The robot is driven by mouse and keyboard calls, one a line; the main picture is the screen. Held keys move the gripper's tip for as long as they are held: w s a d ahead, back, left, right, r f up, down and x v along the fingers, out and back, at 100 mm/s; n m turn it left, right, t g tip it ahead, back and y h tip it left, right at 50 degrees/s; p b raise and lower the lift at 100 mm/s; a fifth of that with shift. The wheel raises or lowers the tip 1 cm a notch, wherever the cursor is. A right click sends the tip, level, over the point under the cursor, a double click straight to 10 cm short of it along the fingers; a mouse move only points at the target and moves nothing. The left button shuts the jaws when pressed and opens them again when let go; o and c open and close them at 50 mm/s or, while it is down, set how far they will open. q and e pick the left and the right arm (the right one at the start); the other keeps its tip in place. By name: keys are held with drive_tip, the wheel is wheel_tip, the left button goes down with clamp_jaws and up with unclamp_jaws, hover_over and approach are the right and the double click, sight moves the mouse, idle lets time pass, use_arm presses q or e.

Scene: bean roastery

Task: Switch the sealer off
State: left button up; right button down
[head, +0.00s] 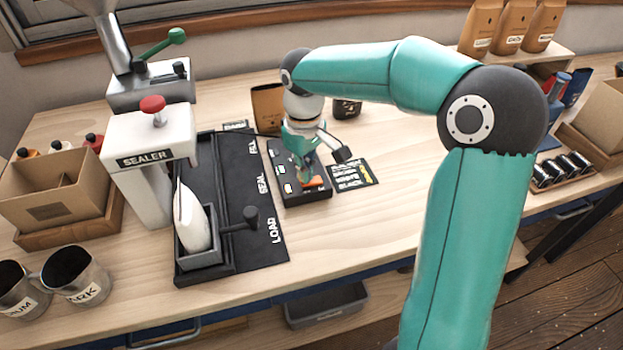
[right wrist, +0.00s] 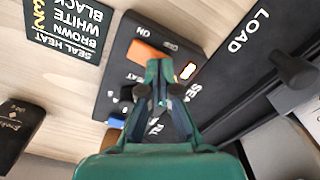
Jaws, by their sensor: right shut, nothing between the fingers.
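The white sealer (head: 150,150), with a red knob on top, stands left of centre in the head view. Its black control box (head: 291,197) lies right of the track and also shows in the right wrist view (right wrist: 118,78). An orange rocker switch (right wrist: 147,53) is on the box beside an "ON" mark, and a small red-orange light or display (right wrist: 187,71) glows near it. My right gripper (head: 304,172) is shut and empty, pointing down over the box. In the right wrist view its fingertips (right wrist: 160,70) are close to the orange switch; contact cannot be told. My left gripper is out of view.
A black track (head: 255,255) marked LOAD, SEAL and FILL has a lever (head: 250,218) and a tray holding a white bag (head: 190,220). A seal-heat card (head: 358,176) lies right of the box. Metal cups (head: 80,280) stand front left. The table's front right is clear.

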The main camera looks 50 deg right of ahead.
drive_tip(key=shift+f+b, duration=0.35)
drive_tip(key=shift+f, duration=0.15)
drive_tip(key=shift+r, duration=0.1)
wheel_tip(320, 180, up, 7)
drive_tip(key=p, duration=0.6)
idle(0.3)
idle(0.5)
